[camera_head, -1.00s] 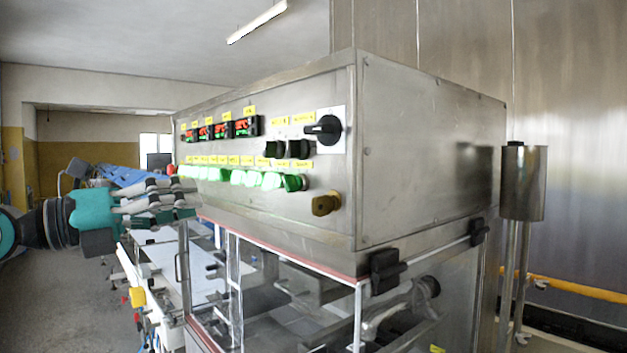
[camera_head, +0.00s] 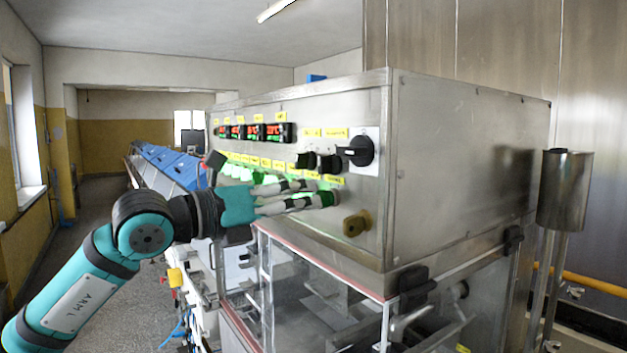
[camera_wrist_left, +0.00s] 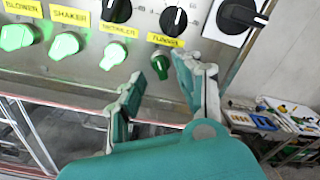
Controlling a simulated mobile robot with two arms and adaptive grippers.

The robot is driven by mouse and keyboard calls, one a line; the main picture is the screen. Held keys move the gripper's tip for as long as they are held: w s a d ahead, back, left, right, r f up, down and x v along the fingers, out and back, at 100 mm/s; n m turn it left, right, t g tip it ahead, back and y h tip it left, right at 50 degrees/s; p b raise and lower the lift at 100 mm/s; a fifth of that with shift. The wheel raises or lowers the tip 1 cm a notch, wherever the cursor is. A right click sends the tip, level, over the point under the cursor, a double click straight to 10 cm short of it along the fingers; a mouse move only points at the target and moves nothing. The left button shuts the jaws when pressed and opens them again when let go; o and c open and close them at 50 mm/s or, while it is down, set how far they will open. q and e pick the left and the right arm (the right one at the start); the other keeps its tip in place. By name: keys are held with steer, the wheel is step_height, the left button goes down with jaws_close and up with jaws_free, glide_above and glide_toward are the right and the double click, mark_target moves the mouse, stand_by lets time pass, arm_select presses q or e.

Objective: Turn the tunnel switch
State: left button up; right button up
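The tunnel switch is a small green knob (camera_wrist_left: 160,64) under a yellow label that seems to read "TUNNEL" in the left wrist view. My left gripper (camera_wrist_left: 161,72) is open, one finger on each side of the knob in that view. I cannot tell whether the fingers touch it. In the head view my left gripper (camera_head: 325,192) reaches the right end of the green row, and its fingers largely hide the knob there. My right gripper is not in view.
Black rotary knobs (camera_head: 318,161) sit just above, with a larger black switch (camera_head: 356,151) to their right. A brass-coloured knob (camera_head: 356,224) sticks out below right. Other green switches (camera_wrist_left: 113,54) lie close on the left. Red displays (camera_head: 255,132) line the upper panel.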

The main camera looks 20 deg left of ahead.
mark_target(323, 199)
arm_select(q)
steer(key=p+x, duration=0.1)
steer(key=x, duration=0.2)
steer(key=shift+w+d, duration=0.1)
steer(key=shift+d, duration=0.05)
jaws_close()
